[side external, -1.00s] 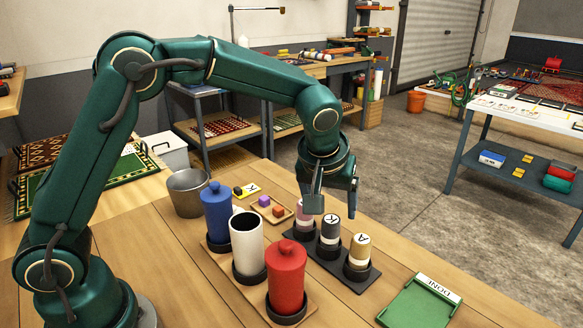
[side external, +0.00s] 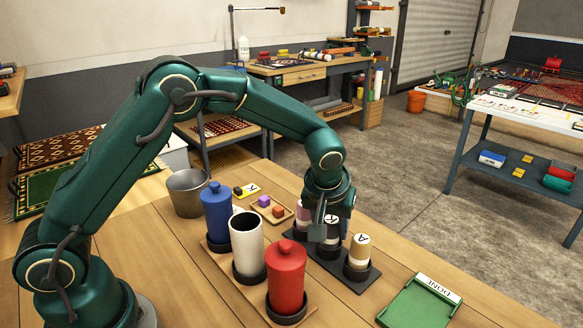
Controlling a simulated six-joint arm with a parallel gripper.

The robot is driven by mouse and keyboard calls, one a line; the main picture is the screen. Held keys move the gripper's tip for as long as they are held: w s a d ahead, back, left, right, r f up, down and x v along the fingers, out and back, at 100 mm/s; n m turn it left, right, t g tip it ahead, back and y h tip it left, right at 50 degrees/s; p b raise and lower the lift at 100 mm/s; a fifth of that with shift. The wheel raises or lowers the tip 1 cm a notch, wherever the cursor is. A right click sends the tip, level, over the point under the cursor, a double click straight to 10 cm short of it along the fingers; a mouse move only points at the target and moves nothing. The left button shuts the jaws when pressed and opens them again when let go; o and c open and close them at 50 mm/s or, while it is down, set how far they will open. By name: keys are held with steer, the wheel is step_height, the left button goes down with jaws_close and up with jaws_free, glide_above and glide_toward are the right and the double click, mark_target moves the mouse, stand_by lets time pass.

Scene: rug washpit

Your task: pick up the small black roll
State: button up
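The small black roll (side external: 331,239) stands upright in the middle cup of a dark three-cup rack, between a tan roll (side external: 357,249) marked A and a pinkish roll (side external: 303,212). My gripper (side external: 331,234) points down at the black roll, with its fingers on either side of the roll's upper part. I cannot tell whether the fingers touch the roll. The roll still sits in its cup.
Blue (side external: 217,212), white (side external: 247,244) and red (side external: 287,278) canisters stand on a wooden board left of the rack. A metal bucket (side external: 188,193) and a small tray of cubes (side external: 271,209) lie behind. A green tray marked DONE (side external: 420,305) sits at right.

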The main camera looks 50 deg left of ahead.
jaws_close()
steer(key=shift+r, duration=0.2)
steer(key=r, duration=1)
steer(key=shift+s+a+r, duration=0.15)
steer(key=shift+s+a, duration=0.1)
steer(key=shift+s, duration=0.1)
steer(key=s+a+r, duration=0.1)
steer(key=s+a, duration=0.1)
steer(key=s, duration=0.5)
steer(key=s+a, duration=0.3)
steer(key=s, duration=0.3)
steer(key=shift+s+a+r, duration=0.25)
steer(key=shift+s+r, duration=0.15)
